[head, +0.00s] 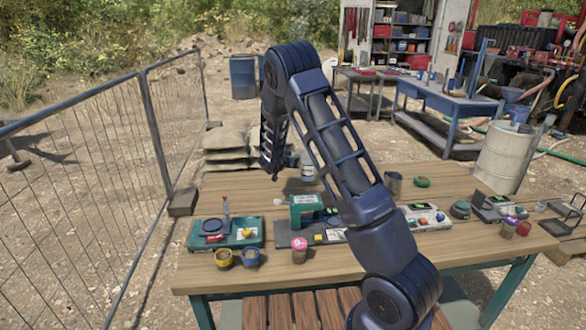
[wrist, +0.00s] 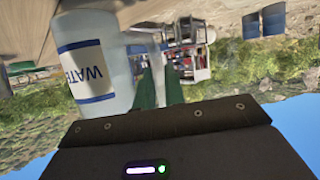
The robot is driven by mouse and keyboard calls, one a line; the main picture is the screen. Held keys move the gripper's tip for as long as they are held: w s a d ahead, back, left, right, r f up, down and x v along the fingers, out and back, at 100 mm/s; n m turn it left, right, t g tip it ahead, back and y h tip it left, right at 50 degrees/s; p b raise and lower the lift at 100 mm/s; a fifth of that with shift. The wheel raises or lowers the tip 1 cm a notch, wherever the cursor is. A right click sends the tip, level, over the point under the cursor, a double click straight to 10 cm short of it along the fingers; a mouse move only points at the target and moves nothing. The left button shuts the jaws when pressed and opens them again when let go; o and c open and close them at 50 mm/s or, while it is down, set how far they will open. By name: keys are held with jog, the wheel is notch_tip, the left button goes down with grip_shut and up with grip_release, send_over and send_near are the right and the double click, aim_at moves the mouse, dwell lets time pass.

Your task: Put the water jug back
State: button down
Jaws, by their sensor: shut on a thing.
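The water jug (wrist: 92,62) is a pale, see-through vessel with a white label reading "WATE" and blue bands. It fills the left of the wrist view, which is upside down. My gripper (wrist: 160,86) has green fingers close together beside the jug; they are shut on it, seemingly at its pale handle. The exact contact is hard to see. In the head view, a small whitish shape (head: 308,166), probably the jug, shows above the back of the wooden table (head: 190,277). My arm hides my gripper there.
The table carries a green scale (head: 226,233), yellow and blue small pots, a pink-lidded jar (head: 299,250), a green-topped device (head: 305,205), a grey mug (head: 393,183) and a green ring (head: 422,182). Sandbags (head: 226,150) lie behind. A wire fence (head: 80,190) stands left.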

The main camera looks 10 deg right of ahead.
jog(key=shift+f, duration=1.7)
jog(key=shift+f, duration=0.1)
jog(key=c, duration=1.5)
grip_release()
